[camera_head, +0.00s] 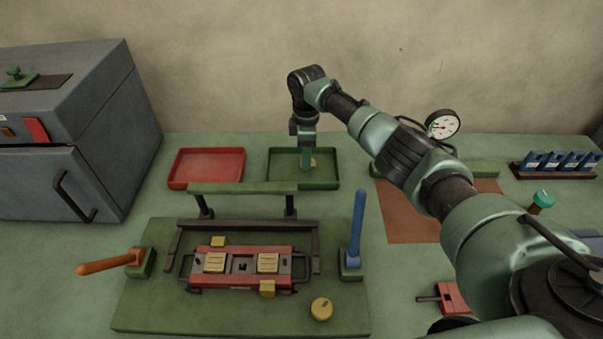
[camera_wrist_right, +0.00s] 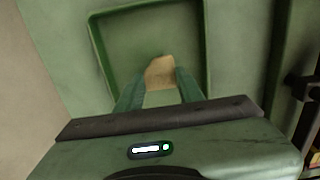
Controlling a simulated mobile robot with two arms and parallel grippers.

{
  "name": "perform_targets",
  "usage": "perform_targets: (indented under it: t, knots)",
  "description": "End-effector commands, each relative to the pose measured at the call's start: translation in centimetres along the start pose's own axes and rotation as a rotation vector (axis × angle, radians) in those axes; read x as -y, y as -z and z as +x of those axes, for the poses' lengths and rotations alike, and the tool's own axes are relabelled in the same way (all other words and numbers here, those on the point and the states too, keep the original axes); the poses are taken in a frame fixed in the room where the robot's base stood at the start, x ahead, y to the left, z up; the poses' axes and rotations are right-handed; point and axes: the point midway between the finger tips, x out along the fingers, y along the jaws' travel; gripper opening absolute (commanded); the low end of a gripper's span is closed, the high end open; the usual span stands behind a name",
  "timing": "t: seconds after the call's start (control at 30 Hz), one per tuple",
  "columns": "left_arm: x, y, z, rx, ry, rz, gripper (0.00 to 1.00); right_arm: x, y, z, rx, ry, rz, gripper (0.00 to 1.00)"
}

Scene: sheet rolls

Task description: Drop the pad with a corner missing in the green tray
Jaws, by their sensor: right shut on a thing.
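The green tray (camera_head: 328,182) stands at the back of the bench, right of the red tray (camera_head: 208,184). My right gripper (camera_head: 308,165) points down over the green tray and is shut on a tan pad (camera_head: 313,163). In the right wrist view the pad (camera_wrist_right: 160,72) sits between the fingertips, inside the outline of the green tray (camera_wrist_right: 205,50). Its upper edge looks slanted there; the fingers hide its sides. I cannot tell whether it touches the tray floor. My left gripper is not in view.
A green fixture plate (camera_head: 150,300) holds a red carriage (camera_head: 240,282) with two yellowish pads (camera_head: 215,262). An orange lever (camera_head: 105,263) and an upright blue lever (camera_head: 357,225) flank it. A grey cabinet (camera_head: 100,100) stands left. A gauge (camera_head: 443,124) and blue rack (camera_head: 560,162) stand right.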

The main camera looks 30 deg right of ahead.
Motion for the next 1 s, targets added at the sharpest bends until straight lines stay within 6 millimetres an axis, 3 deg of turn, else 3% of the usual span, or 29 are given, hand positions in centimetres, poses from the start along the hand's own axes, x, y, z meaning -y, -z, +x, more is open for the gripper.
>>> perform_targets:
  t: [0.1,0.27,0.3,0.37,0.73,1.0]
  knots:
    - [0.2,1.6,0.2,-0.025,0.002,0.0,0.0,-0.1,0.0,0.2,-0.001,-0.001,0.001,0.0]
    - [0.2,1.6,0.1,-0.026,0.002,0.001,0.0,0.0,0.0,0.1,-0.001,-0.001,0.001,0.0]
    - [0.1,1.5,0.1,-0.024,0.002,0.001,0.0,0.0,0.0,0.1,-0.001,-0.001,0.001,0.48]
    - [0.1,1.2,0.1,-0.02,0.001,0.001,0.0,0.0,0.0,0.1,-0.001,-0.001,0.001,0.63]
    - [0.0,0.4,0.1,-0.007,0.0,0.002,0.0,-0.1,0.0,-0.2,-0.002,-0.002,0.001,0.63]
    - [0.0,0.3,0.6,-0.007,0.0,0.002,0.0,-0.1,0.1,-4.3,-0.003,-0.004,0.0,0.63]
